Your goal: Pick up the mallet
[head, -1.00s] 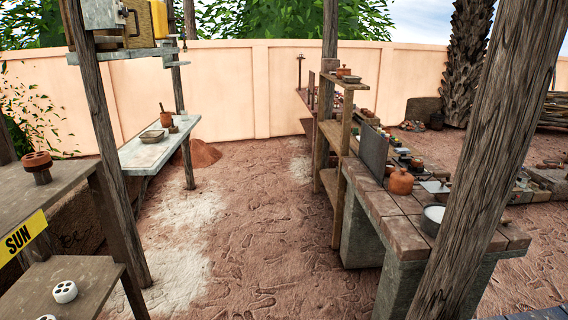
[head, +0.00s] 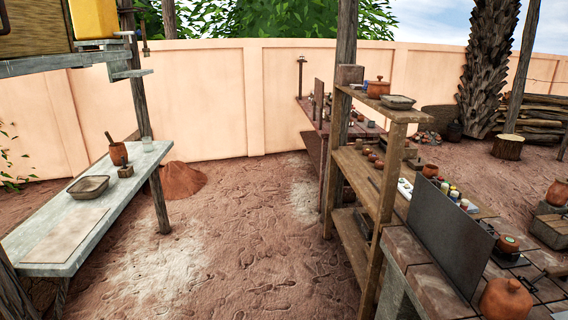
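I cannot make out a mallet with certainty. A dark, handle-like item (head: 528,285) lies on the brick-topped counter (head: 432,292) at the lower right, but it is too small to name. A brown cup with a stick standing in it (head: 118,153) is on the grey table (head: 40,250) at the left. Neither of my grippers is in view.
A wooden shelf rack (head: 385,190) with pots stands right of centre. A dark upright panel (head: 450,232) and a round clay pot (head: 505,299) are on the counter. Bare earth floor (head: 250,250) lies open between table and rack. A peach wall (head: 215,100) closes the back.

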